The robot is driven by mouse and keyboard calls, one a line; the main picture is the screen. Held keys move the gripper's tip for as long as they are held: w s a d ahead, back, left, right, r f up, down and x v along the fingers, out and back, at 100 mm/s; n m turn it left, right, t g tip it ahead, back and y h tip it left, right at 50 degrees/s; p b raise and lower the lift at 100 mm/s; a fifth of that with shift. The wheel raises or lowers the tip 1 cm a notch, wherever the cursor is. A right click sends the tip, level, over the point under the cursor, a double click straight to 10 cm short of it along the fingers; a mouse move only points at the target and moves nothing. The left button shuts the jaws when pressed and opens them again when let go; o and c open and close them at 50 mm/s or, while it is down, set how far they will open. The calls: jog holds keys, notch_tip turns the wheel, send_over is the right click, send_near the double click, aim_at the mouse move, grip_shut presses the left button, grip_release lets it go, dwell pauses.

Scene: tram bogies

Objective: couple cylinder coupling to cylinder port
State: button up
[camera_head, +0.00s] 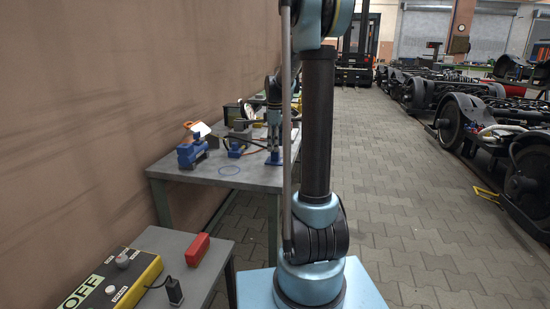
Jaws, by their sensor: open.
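My arm rises in front of me, and part of it is hidden behind its own upright link. Beyond that link a small blue-and-black wrist hangs over the bench, with my gripper (274,142) pointing down. The gripper is open, and its fingers are small and dark. A blue block (275,158) is on the bench edge just below it; I cannot tell whether they touch. A blue fitting (236,150) lies on the bench to the left. I cannot tell which part is the cylinder coupling or the cylinder port.
A nearer table (176,243) holds a yellow-and-black OFF box (112,283) and a red block (197,249). Bogies (500,125) stand at right.

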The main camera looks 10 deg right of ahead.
aim_at(275, 155)
jog(key=shift+f, duration=2.5)
jog(key=shift+c, duration=0.3)
jog(key=c, duration=1)
